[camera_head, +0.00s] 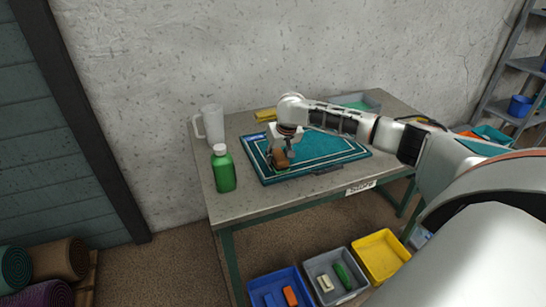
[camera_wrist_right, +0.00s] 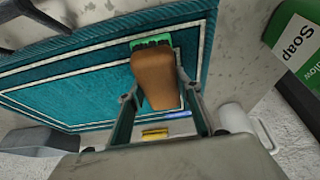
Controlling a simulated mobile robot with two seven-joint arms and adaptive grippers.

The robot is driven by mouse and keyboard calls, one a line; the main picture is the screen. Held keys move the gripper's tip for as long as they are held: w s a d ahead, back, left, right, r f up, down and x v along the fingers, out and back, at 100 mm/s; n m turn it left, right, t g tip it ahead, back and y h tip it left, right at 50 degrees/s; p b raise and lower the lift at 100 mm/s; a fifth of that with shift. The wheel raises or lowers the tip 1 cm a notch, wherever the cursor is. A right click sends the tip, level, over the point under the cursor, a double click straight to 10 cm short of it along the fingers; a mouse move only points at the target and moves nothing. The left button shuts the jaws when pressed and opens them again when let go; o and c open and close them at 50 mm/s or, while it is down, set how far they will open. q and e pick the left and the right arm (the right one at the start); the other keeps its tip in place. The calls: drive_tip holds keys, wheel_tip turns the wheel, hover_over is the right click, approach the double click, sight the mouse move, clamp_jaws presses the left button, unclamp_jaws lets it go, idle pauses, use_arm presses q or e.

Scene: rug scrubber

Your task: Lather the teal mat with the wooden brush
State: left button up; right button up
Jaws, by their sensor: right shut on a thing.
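The teal mat (camera_head: 330,146) lies flat on the table, with a pale border line and a dark edge. My right gripper (camera_head: 281,158) is over the left part of the mat and shut on the wooden brush (camera_head: 279,161). In the right wrist view, the brush (camera_wrist_right: 155,78) has a brown wooden body and green at its far end, between the two fingers (camera_wrist_right: 158,95). The brush is at or just above the mat; whether its bristles touch is hidden. The teal mat (camera_wrist_right: 75,95) fills much of that view. My left gripper is not in view.
A green soap bottle (camera_head: 223,170) and a white pitcher (camera_head: 212,125) stand left of the mat. A yellow item (camera_head: 265,115) and a grey tray (camera_head: 372,102) are behind it. Blue (camera_head: 256,281), grey (camera_head: 312,268) and yellow (camera_head: 381,256) bins sit on the floor in front.

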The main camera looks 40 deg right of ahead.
drive_tip(key=shift+s+d+f, duration=0.1)
drive_tip(key=shift+s+d, duration=0.1)
drive_tip(key=shift+d, duration=0.45)
drive_tip(key=shift+s+d+f, duration=0.1)
drive_tip(key=shift+s+d, duration=0.05)
drive_tip(key=shift+d, duration=0.5)
drive_tip(key=shift+s+d, duration=0.2)
drive_tip(key=shift+d, duration=0.45)
drive_tip(key=shift+w+a, duration=0.2)
drive_tip(key=shift+a, duration=0.75)
drive_tip(key=shift+w+a, duration=0.15)
drive_tip(key=shift+a, duration=0.75)
drive_tip(key=shift+w+a+r, duration=0.1)
drive_tip(key=shift+w+a, duration=0.1)
drive_tip(key=shift+a, duration=0.55)
drive_tip(key=shift+w+a+f, duration=0.1)
drive_tip(key=shift+w+a, duration=0.15)
drive_tip(key=shift+a, duration=0.55)
drive_tip(key=shift+w+a+r, duration=0.1)
drive_tip(key=shift+w+a, duration=0.1)
drive_tip(key=shift+a, duration=0.55)
drive_tip(key=shift+s+d, duration=0.35)
drive_tip(key=shift+d, duration=1.05)
drive_tip(key=shift+s+d, duration=0.35)
drive_tip(key=shift+d, duration=1.05)
drive_tip(key=shift+s+d, duration=0.35)
drive_tip(key=shift+d, duration=1.05)
drive_tip(key=shift+w+r, duration=0.1)
drive_tip(key=shift+r, duration=2.1)
